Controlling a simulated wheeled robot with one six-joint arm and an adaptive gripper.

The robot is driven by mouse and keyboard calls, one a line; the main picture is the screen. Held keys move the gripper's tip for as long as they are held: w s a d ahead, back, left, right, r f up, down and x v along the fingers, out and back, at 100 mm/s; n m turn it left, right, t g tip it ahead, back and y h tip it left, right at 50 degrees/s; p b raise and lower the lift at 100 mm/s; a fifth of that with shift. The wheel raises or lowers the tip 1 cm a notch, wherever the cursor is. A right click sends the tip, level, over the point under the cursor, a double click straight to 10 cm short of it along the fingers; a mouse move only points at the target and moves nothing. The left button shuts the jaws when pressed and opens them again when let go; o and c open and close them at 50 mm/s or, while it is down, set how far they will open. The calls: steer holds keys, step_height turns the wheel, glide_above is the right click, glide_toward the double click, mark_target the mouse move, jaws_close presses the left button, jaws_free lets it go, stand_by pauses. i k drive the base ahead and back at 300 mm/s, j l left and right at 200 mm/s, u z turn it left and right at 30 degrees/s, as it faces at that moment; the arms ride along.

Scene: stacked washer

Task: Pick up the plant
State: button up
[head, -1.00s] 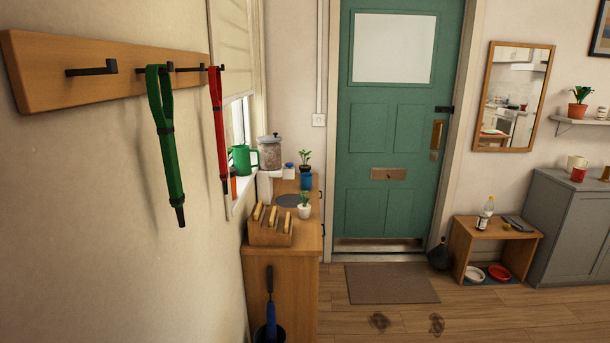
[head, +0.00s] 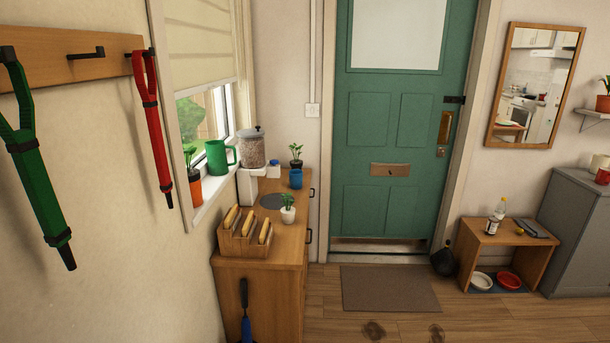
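Several potted plants are in the head view. A small plant in a white pot (head: 288,209) stands on the wooden cabinet top, right of the toast-like slices in a wooden rack. A plant in a blue pot (head: 296,170) stands farther back on the same cabinet. A plant in an orange pot (head: 194,184) is on the windowsill at the left. Another orange-potted plant (head: 604,98) is on the wall shelf, cut by the right edge. Which plant is meant, I cannot tell. My gripper is not in view.
The wooden cabinet (head: 258,290) stands along the left wall, with a wooden rack (head: 243,240), a green mug (head: 219,157) and a filled jar (head: 252,149) close by. Green and red straps (head: 152,135) hang at left.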

mark_target(295, 164)
steer(key=i+l+z, duration=0.25)
steer(key=i, duration=0.25)
steer(key=i+l+z, duration=0.25)
steer(key=i, duration=0.25)
steer(key=i+z, duration=0.25)
steer(key=i, duration=0.25)
steer(key=i+l+u, duration=0.15)
steer(key=i+u, duration=0.3)
steer(key=i+l+u, duration=0.4)
steer(key=i, duration=0.15)
steer(key=i+l+u, duration=0.9)
steer(key=k+l, duration=0.05)
